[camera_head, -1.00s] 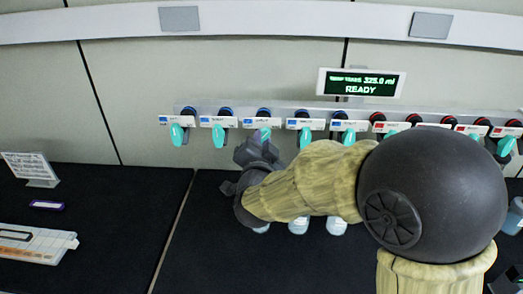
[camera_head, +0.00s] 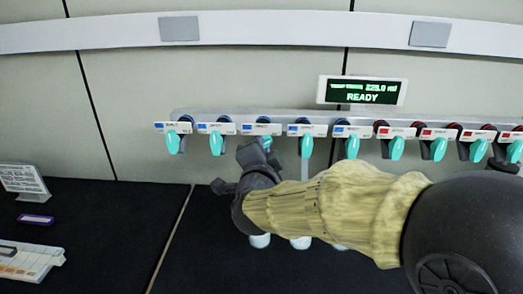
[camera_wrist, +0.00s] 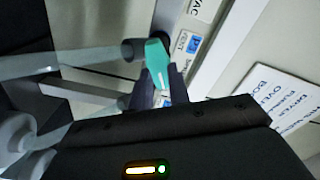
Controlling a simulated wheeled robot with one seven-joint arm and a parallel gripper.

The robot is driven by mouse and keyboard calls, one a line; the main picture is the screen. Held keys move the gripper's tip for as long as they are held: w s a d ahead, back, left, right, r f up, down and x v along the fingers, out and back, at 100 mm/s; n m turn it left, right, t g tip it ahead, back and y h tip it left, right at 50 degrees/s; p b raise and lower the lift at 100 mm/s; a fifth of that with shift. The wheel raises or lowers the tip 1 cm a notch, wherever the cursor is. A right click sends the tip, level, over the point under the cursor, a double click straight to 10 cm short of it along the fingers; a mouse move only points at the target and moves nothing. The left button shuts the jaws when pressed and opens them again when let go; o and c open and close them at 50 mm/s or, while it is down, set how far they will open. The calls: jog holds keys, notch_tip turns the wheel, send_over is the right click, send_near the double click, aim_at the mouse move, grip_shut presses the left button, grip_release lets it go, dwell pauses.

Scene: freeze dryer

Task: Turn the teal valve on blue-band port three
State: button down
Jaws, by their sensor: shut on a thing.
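A row of ports with teal valves runs along the manifold on the back wall. Blue-marked ports stand on the left and red-marked ones on the right. The third blue-marked port from the left (camera_head: 262,128) has its teal valve (camera_head: 266,142) largely hidden behind my gripper (camera_head: 254,150). In the wrist view, a teal valve handle (camera_wrist: 157,62) sits between the two dark fingers of my gripper (camera_wrist: 160,86), which is shut on it. The other blue-port handles, such as the second one (camera_head: 216,143), hang roughly straight down.
A display (camera_head: 361,91) reading READY stands above the manifold. Pale flasks (camera_head: 300,243) show below the ports, partly behind my arm.

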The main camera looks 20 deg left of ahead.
jog(key=c, duration=1.3)
grip_release()
jog(key=shift+s, duration=0.1)
jog(key=b+v, duration=0.2)
jog(key=v, duration=1.5)
jog(key=shift+s+d, duration=0.1)
jog(key=shift+d, duration=0.05)
